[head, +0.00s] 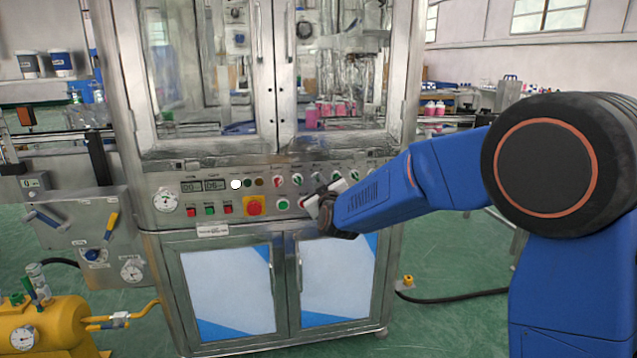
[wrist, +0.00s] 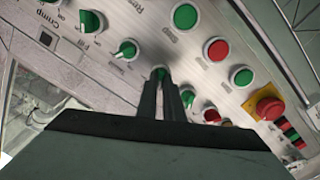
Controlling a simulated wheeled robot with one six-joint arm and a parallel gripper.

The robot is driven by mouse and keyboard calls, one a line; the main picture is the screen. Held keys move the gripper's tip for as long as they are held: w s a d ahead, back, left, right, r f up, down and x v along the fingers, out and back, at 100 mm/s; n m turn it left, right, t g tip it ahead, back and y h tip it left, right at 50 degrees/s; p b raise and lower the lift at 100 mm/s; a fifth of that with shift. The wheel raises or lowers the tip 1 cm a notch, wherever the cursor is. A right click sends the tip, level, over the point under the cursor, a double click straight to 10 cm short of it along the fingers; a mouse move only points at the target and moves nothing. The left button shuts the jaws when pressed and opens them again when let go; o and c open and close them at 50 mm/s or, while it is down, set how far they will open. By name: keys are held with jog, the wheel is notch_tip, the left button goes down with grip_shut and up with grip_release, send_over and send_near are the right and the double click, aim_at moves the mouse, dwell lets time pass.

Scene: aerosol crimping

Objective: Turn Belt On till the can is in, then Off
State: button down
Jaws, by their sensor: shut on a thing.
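My gripper (wrist: 165,84) is at the control panel (wrist: 226,80), its two narrow fingers close together on a green selector knob (wrist: 160,71) in the row of knobs. The fingers hide most of that knob, and its label is not readable. In the head view my gripper (head: 322,208) is in front of the right part of the panel, its fingertips partly hidden by my wrist. Pink containers (head: 340,109) stand behind the machine's glass doors. I cannot tell which of them is the can, or whether the belt runs.
Other green knobs (wrist: 125,50) sit close beside my fingers. Round green (wrist: 242,77) and red (wrist: 216,49) push buttons and a red emergency stop (head: 254,206) on yellow are nearby. A white lamp (head: 236,184) is lit. A yellow tank (head: 45,328) stands at lower left.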

jog(key=c, duration=1.9)
grip_release()
jog(key=v, duration=1.7)
jog(key=shift+s, duration=0.25)
jog(key=s+d+f+m+g+h, duration=0.1)
jog(key=s+d+f+m+g, duration=0.15)
jog(key=s+d, duration=0.45)
jog(key=s+d+f+m+g, duration=0.1)
jog(key=s+d+g, duration=0.35)
jog(key=d, duration=0.55)
jog(key=s+d+f+m+g+h, duration=0.1)
jog(key=s+d+f+m+g, duration=0.1)
jog(key=s+d, duration=0.3)
jog(key=s+d+f+m+g+h, duration=0.1)
jog(key=s+d, duration=0.4)
jog(key=s, duration=0.6)
jog(key=s+d+f+m+g+h, duration=0.2)
jog(key=s+d+f+m, duration=0.1)
jog(key=s, duration=0.5)
jog(key=shift+d+f+g, duration=0.3)
jog(key=shift+d+f, duration=0.55)
jog(key=shift+d, duration=0.1)
